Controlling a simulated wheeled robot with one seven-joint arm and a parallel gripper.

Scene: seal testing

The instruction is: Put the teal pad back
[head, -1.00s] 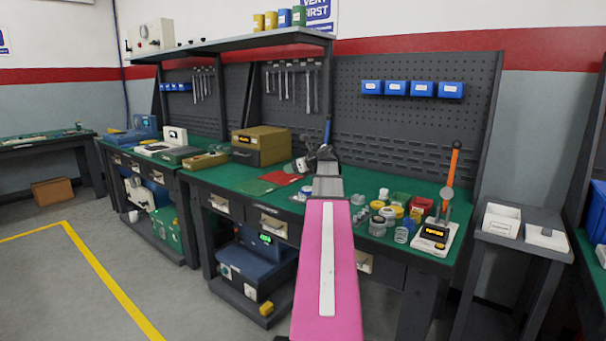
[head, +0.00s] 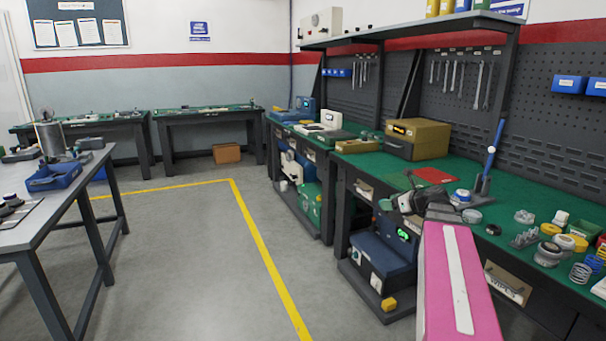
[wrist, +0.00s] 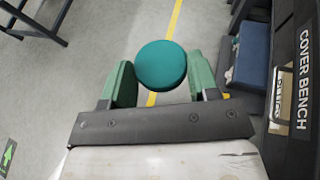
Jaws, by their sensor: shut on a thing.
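The teal pad (wrist: 161,62) is a round disc, seen in the wrist view between the two green fingers of my gripper (wrist: 163,82). My gripper is shut on it and holds it clear, with the floor showing behind. In the head view my gripper (head: 402,196) is at the front edge of the green-topped bench (head: 345,168), beyond my pink arm link.
A red mat (head: 436,175) lies on the bench by a tan box (head: 417,138). Jars, springs and small parts crowd the bench's right end. A grey table (head: 88,165) with a blue tray (head: 53,176) stands at left. The floor between is clear.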

